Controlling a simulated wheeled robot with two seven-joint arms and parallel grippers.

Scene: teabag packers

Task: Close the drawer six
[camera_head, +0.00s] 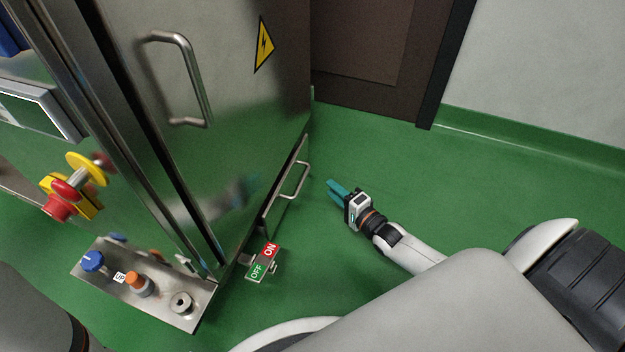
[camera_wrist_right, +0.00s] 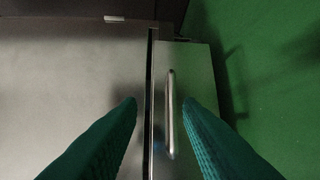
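A low drawer with a long metal handle (camera_head: 293,180) is on the lower side of the steel cabinet. No number is readable on it. In the right wrist view the drawer front (camera_wrist_right: 197,70) is a narrow metal panel, with its handle (camera_wrist_right: 171,110) running up the picture. A dark gap runs along the panel's left edge; how far the drawer stands out is hard to tell. My right gripper (camera_head: 335,188) is open and empty, with teal fingers pointing at the drawer, a short way from it. In the wrist view the handle lies between the fingertips (camera_wrist_right: 160,102). My left gripper is not in view.
The steel cabinet (camera_head: 225,110) has a large door with a handle and a yellow warning sign (camera_head: 263,44). A red and green ON/OFF switch (camera_head: 262,262) sits near the drawer. A button panel (camera_head: 145,283) juts out at lower left. Green floor is clear right of the drawer.

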